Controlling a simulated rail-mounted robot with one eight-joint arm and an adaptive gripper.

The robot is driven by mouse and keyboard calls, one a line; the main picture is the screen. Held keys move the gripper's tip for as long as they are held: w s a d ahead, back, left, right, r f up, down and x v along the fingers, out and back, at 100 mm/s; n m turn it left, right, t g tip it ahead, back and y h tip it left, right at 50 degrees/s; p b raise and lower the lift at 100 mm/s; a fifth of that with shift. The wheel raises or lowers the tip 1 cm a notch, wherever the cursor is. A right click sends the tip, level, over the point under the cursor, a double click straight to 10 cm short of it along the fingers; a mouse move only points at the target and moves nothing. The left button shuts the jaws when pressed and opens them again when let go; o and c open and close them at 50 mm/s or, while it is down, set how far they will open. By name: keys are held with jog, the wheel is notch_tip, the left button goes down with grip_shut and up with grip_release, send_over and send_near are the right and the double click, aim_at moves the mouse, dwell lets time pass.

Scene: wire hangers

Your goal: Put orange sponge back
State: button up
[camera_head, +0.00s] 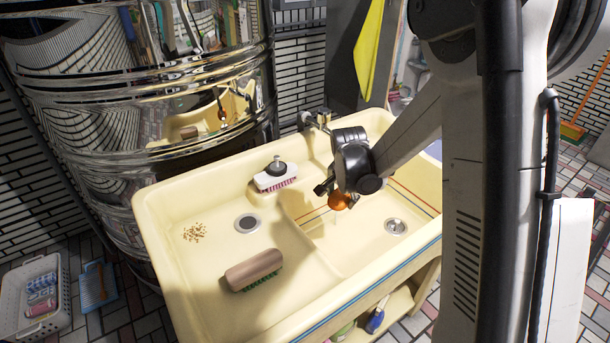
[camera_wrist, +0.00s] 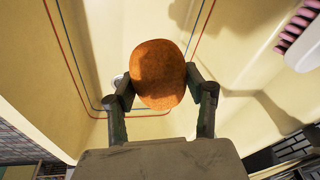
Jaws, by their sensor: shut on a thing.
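The orange sponge (camera_wrist: 157,75) is a rounded, rough orange piece between the fingers of my gripper (camera_wrist: 160,90) in the wrist view. Both fingers press on its sides, so my gripper is shut on it. In the head view the sponge (camera_head: 339,201) shows partly below my gripper (camera_head: 334,193), over the right basin of the cream double sink (camera_head: 165,262). The gripper hides part of it there. It looks held above the basin floor, though the exact height is hard to tell.
A wooden brush (camera_head: 253,269) with green bristles lies in the left basin near crumbs (camera_head: 194,232). A pink-bristled brush (camera_head: 275,181) sits at the sink's back. A grey basket (camera_head: 36,296) stands on the floor at left. A shiny metal drum (camera_head: 160,90) stands behind the sink.

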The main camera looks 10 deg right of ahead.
jog(key=w+d+m, duration=0.1)
jog(key=w+m+h, duration=0.1)
jog(key=m, duration=0.1)
jog(key=shift+w+d+r+m+b, duration=0.3)
jog(key=shift+d+r+b, duration=0.1)
jog(key=shift+w, duration=0.2)
send_near(312, 168)
jog(key=f, duration=0.1)
jog(key=s+d+f, duration=0.1)
jog(key=f, duration=0.1)
jog(key=d+f, duration=0.1)
jog(key=shift+s+d+f, duration=0.15)
jog(key=shift+s+f, duration=0.05)
jog(key=shift+f, duration=0.15)
jog(key=w, duration=0.1)
jog(key=w+a, duration=0.1)
jog(key=w, duration=0.1)
jog(key=shift+w+a+f, duration=0.2)
jog(key=shift+w, duration=0.05)
jog(key=shift+s+f, duration=0.1)
jog(key=shift+f, duration=0.4)
jog(key=shift+f, duration=0.15)
